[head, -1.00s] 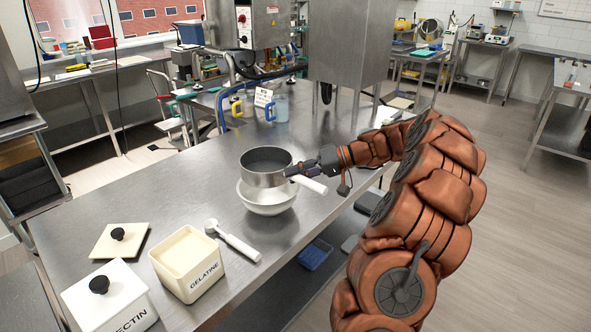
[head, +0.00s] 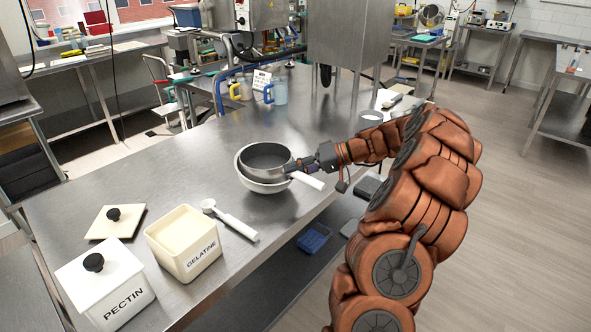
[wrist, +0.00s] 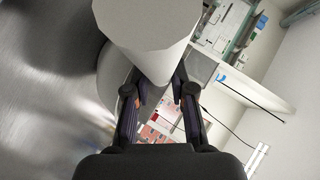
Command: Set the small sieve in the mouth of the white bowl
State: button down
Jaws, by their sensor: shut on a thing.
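The small sieve is a round grey metal pan (head: 266,160) with a white handle (head: 308,181) pointing to the lower right. The white bowl (head: 262,187) stands on the steel table under it. The bowl's rim shows on the left and near side of the sieve, whose lower part is hidden behind that rim. Whether the sieve touches the bowl I cannot tell. My gripper (head: 297,167) is shut on the sieve at its handle end. In the wrist view, the pale handle (wrist: 150,35) fills the top middle above my gripper (wrist: 160,98).
A gelatine tub (head: 184,246), a white scoop (head: 230,220), a loose lid (head: 116,223) and a pectin tub (head: 105,287) stand at the left front. Jugs (head: 276,93) stand at the back. The table left of the bowl is clear.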

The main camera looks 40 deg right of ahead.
jog(key=shift+s+d+b, duration=0.1)
jog(key=shift+s+b, duration=0.05)
jog(key=shift+b, duration=0.3)
dwell(0.4)
jog(key=c, duration=0.9)
grip_release()
jog(key=v, duration=1.2)
